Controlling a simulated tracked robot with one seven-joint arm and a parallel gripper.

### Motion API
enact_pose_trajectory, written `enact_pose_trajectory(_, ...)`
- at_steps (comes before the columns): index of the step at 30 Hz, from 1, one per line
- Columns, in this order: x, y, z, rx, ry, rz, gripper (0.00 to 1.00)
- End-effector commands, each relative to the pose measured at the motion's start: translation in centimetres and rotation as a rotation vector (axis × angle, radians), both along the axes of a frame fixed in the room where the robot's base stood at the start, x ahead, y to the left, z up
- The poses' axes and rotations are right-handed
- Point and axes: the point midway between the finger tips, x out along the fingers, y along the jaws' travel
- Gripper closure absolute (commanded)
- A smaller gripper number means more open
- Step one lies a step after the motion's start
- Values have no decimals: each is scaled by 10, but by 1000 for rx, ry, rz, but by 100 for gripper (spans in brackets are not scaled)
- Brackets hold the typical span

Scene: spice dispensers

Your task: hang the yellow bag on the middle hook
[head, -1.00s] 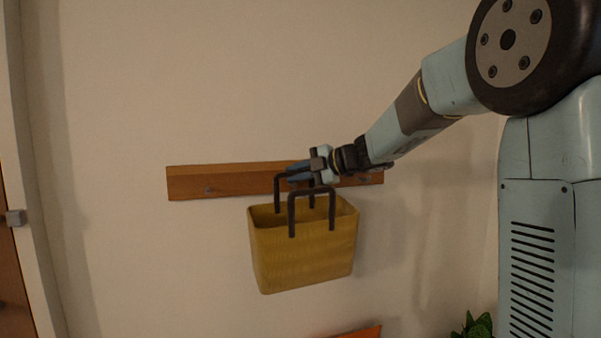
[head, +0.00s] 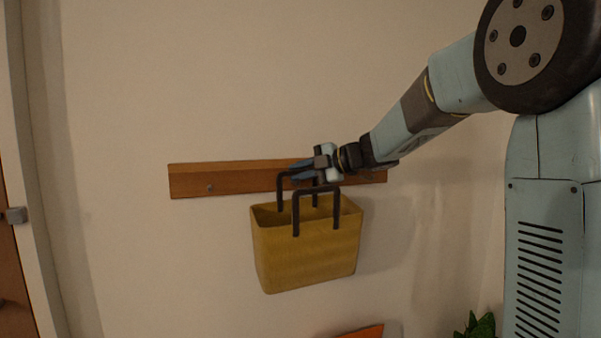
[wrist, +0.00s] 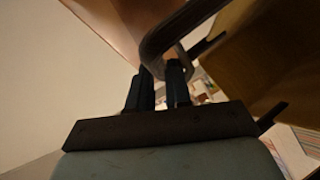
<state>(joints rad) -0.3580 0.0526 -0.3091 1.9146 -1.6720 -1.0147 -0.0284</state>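The yellow bag (head: 308,252) hangs in the air in front of the wooden rack board (head: 235,179) in the head view, slightly tilted, with two dark handles (head: 316,190) upright. My gripper (head: 303,171) is at the top of the handles, in front of the board. In the wrist view its fingers (wrist: 158,88) are close together, with a dark handle (wrist: 165,45) at their tips, and the bag's side (wrist: 265,50) shows at right. One hook (head: 210,188) shows on the board's left part. The middle hook is hidden behind the bag's handles and my gripper.
An orange object (head: 362,332) shows low on the wall below the bag. A green plant (head: 478,325) stands at the bottom right. A door frame and door (head: 14,270) are at the far left. The wall left of the bag is clear.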

Motion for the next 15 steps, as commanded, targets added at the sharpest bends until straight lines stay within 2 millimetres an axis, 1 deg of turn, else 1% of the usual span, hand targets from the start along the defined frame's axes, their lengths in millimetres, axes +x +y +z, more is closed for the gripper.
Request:
enact_pose_trajectory(1,-4,-14,-13,-18,20,-12,57)
enact_pose_trajectory(5,-17,-43,0,-16,11,-24,57)
enact_pose_trajectory(7,-24,-61,7,-14,6,-35,57)
enact_pose_trajectory(8,-28,-67,11,-12,3,-38,52)
enact_pose_trajectory(9,-33,-75,14,-11,2,-41,52)
enact_pose_trajectory(12,-43,-83,23,-7,-3,-27,52)
enact_pose_trajectory(15,-49,-91,28,-6,-3,-16,52)
